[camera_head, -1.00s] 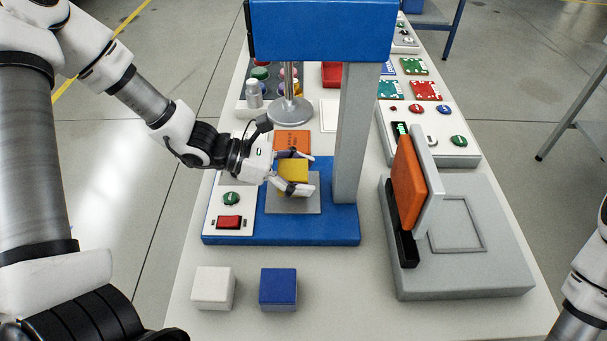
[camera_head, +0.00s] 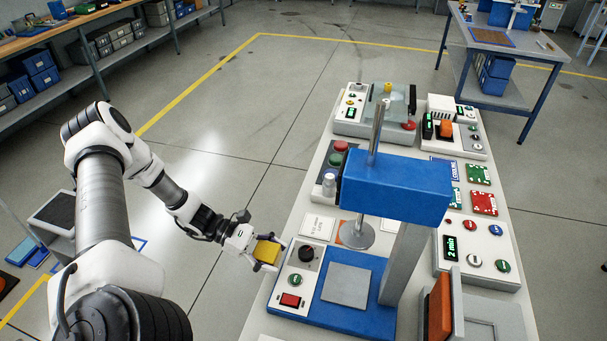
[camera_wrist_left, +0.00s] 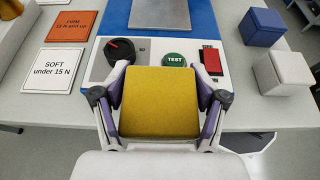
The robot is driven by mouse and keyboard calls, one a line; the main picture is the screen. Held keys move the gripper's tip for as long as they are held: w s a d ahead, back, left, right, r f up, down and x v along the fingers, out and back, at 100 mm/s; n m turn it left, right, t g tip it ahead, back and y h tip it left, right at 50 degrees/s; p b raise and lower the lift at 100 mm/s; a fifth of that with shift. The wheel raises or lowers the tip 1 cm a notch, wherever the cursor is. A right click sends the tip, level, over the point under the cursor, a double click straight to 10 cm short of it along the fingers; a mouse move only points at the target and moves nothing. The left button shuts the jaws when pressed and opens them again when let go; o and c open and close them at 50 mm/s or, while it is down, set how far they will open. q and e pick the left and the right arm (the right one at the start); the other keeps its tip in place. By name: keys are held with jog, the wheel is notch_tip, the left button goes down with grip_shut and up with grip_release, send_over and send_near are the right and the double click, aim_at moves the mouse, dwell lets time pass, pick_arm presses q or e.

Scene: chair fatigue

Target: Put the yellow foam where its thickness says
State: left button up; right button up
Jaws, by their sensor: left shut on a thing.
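My left gripper (camera_head: 264,257) is shut on the yellow foam block (camera_head: 267,249), beside the table's left edge, left of the press. In the left wrist view the foam (camera_wrist_left: 159,101) is held between both fingers (camera_wrist_left: 158,118), in front of the press controls. A white card (camera_wrist_left: 57,71) reads "SOFT under 15 N" and an orange card (camera_wrist_left: 72,25) reads "FIRM 15 N and up". In the head view the white card (camera_head: 317,226) lies behind the press; the orange card is mostly hidden by the press disc. The press's grey plate (camera_head: 347,286) is empty. My right gripper is out of view.
The blue press (camera_head: 395,187) has a black knob (camera_head: 306,254), a green TEST button (camera_wrist_left: 174,60) and a red switch (camera_head: 290,300). Blue (camera_wrist_left: 261,27) and white (camera_wrist_left: 283,73) cubes stand right in the wrist view.

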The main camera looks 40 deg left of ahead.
pick_arm(q)
jog(key=s+a+p, duration=0.1)
jog(key=s+a, duration=0.3)
jog(key=a, duration=0.6)
jog(key=shift+s+p, duration=0.3)
jog(key=shift+s, duration=0.1)
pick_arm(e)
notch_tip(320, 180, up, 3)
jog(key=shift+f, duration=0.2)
